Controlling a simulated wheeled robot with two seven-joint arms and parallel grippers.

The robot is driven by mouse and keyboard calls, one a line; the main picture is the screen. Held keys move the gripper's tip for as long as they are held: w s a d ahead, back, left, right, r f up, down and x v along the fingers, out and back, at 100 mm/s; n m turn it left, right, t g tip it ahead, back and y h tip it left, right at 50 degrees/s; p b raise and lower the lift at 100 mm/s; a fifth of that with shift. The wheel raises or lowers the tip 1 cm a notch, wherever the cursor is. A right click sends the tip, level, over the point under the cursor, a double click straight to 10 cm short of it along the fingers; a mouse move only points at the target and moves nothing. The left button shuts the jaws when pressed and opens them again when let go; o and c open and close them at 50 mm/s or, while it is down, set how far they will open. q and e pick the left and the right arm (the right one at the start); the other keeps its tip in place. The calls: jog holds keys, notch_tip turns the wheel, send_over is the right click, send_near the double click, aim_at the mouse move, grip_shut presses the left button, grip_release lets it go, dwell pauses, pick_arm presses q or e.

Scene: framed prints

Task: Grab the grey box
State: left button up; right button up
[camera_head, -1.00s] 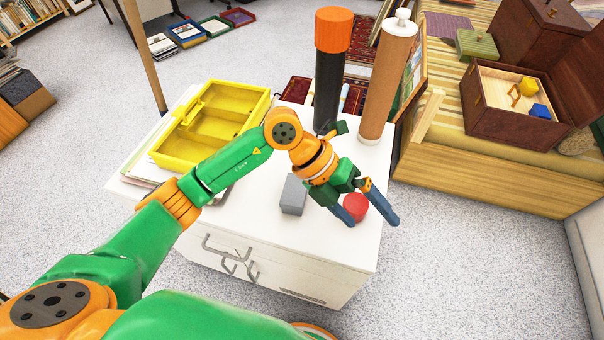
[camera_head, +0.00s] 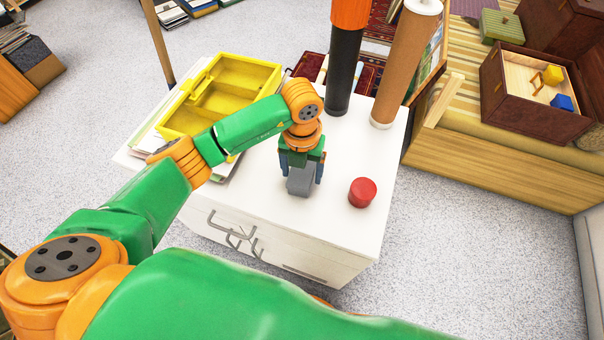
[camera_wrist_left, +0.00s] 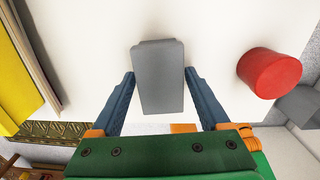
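The grey box (camera_head: 301,181) stands on the white cabinet top (camera_head: 335,218). My left gripper (camera_head: 303,176) points down over it, with one blue finger on each side of the box. In the left wrist view the grey box (camera_wrist_left: 158,78) lies between the two fingertips (camera_wrist_left: 159,80). A gap shows between the left finger and the box, and the right finger is close to its side. The left gripper is open around the box. My right gripper is in neither view.
A red cylinder (camera_head: 362,192) stands to the right of the box. A yellow tray (camera_head: 229,92) rests on papers at the left. A black and orange tube (camera_head: 344,70) and a brown tube (camera_head: 402,65) stand at the back of the cabinet.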

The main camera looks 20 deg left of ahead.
pick_arm(q)
jog(key=c, duration=1.1)
jog(key=shift+r, duration=0.1)
